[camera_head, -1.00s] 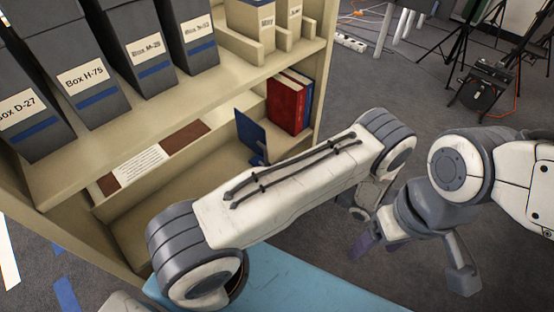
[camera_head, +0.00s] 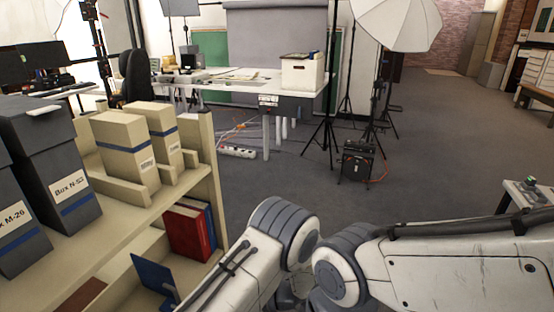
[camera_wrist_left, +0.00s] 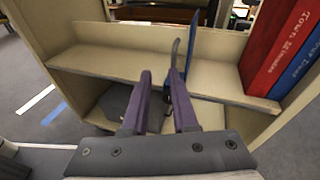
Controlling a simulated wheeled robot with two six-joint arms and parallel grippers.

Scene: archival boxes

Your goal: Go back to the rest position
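My left gripper (camera_wrist_left: 158,103) shows in the left wrist view, its two purple fingers apart with nothing between them. It is in front of the lower shelf of the bookcase (camera_wrist_left: 110,62). A blue bookend (camera_wrist_left: 191,48) stands just beyond the fingertips. The bookend also shows at the bottom of the head view (camera_head: 153,276). Both arms show at the bottom of the head view, folded close together, with both grippers out of that frame.
A red book (camera_head: 187,233) and a blue one stand on the lower shelf. Grey boxes (camera_head: 65,165) and cream boxes (camera_head: 125,145) stand on top. A black case (camera_head: 356,165) and light stands are on the floor beyond. The middle floor (camera_head: 270,180) is clear.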

